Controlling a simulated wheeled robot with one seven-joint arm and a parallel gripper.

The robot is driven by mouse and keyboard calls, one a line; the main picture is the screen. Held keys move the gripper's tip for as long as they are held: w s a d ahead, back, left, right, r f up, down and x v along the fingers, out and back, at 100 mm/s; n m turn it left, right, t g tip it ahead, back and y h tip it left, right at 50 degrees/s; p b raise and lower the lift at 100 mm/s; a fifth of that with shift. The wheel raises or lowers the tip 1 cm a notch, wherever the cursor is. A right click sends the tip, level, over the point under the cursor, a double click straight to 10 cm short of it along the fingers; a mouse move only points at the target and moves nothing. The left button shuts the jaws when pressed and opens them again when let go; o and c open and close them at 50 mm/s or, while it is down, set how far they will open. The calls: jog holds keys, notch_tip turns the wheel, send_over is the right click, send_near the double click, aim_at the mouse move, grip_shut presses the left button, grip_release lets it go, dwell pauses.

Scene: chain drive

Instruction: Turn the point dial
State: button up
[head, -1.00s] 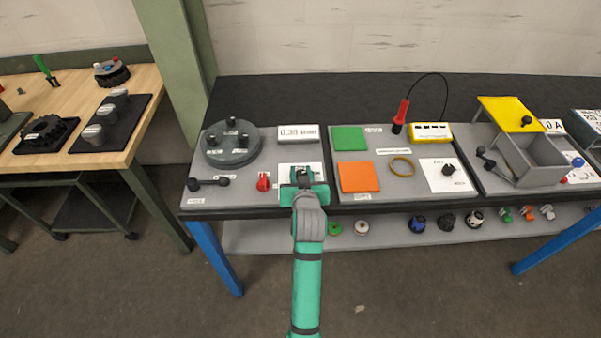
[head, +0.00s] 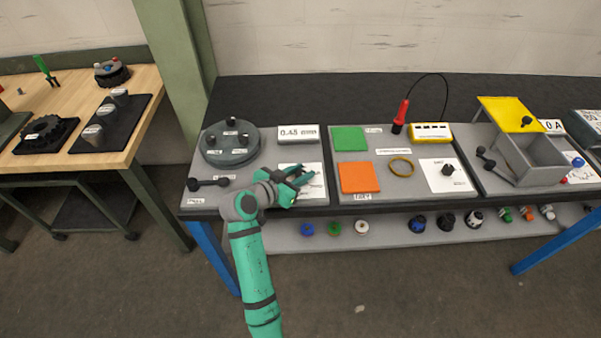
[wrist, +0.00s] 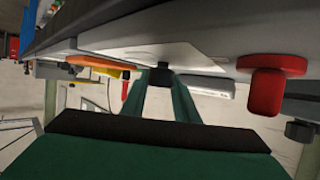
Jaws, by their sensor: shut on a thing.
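My gripper (head: 298,184) reaches in from the left over the white dial plate (head: 316,172) at the front of the left-hand panel. In the wrist view, the fingers of my gripper (wrist: 165,85) are shut on a dark dial knob (wrist: 162,74), which stands out from the pale plate (wrist: 135,55). In the head view the fingers mostly hide this knob. A readout (head: 297,134) behind the plate seems to show 0.45 mm. Another black dial (head: 448,169) sits on a white plate on the middle panel, apart from my gripper.
A red knob (wrist: 268,88) stands close beside my gripper in the wrist view; my arm hides it in the head view. Orange (head: 359,177) and green (head: 349,139) squares are right.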

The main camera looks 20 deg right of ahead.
jog(key=shift+w+r+m+g, duration=0.1)
jog(key=shift+m+g, duration=0.3)
jog(key=o, duration=1.1)
jog(key=shift+c, duration=0.2)
jog(key=shift+a, duration=0.15)
jog(key=v, duration=1)
jog(key=shift+a, duration=0.4)
